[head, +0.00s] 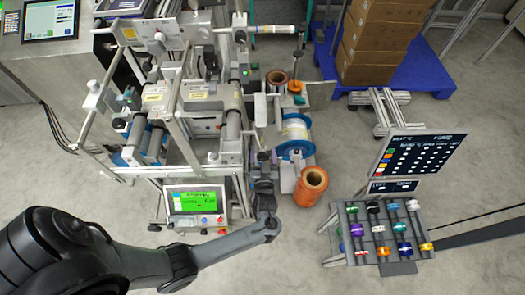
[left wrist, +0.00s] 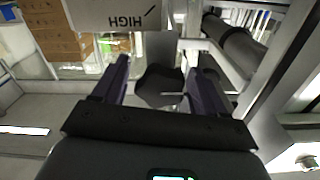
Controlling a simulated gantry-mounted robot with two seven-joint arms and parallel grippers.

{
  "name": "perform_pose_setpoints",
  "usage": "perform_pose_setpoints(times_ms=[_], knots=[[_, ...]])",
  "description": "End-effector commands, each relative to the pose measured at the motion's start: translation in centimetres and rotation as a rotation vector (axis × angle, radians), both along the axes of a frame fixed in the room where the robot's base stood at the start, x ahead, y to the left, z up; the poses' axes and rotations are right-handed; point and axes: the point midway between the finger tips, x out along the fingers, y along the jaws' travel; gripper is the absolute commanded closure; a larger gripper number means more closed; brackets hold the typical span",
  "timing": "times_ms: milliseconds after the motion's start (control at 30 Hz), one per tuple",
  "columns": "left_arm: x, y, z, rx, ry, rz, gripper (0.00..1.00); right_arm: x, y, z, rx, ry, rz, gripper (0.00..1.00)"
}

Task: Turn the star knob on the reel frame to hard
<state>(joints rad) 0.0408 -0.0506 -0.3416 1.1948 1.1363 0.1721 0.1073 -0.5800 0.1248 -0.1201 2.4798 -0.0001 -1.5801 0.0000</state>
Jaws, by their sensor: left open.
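The reel frame (head: 205,100) stands at the left centre of the head view. My left gripper (head: 262,158) is at its right front side, above the orange reel's left. In the left wrist view my left gripper (left wrist: 157,72) is open, with one dark finger on each side of a black star knob (left wrist: 160,86). Gaps show between the knob and both fingers. Behind the knob a grey plate (left wrist: 95,16) carries the upside-down word HIGH and a slanted line. In the head view I cannot make out the knob. My right gripper is not in view.
A green-lit display (head: 195,202) is left of the gripper. An orange reel (head: 311,186) and a blue-rimmed white reel (head: 295,135) are close on its right. A rack of coloured spools (head: 335,245) stands at right. Boxes sit on a blue pallet (head: 425,80) behind.

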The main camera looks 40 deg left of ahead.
Motion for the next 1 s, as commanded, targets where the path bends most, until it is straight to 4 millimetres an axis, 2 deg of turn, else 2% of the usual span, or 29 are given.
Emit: perform_pose_setpoints(times_ms=[500, 700, 1000], knots=[[-5.9, -5.7, 0.0, -0.002, 0.002, 0.001, 0.28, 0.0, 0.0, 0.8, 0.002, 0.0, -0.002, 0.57], [-6.9, -6.6, 0.0, -0.001, 0.001, 0.001, 0.28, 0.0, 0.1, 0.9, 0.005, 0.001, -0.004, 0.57], [-7.0, -6.7, 0.0, 0.001, 0.001, 0.001, 0.28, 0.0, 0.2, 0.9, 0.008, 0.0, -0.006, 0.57]])
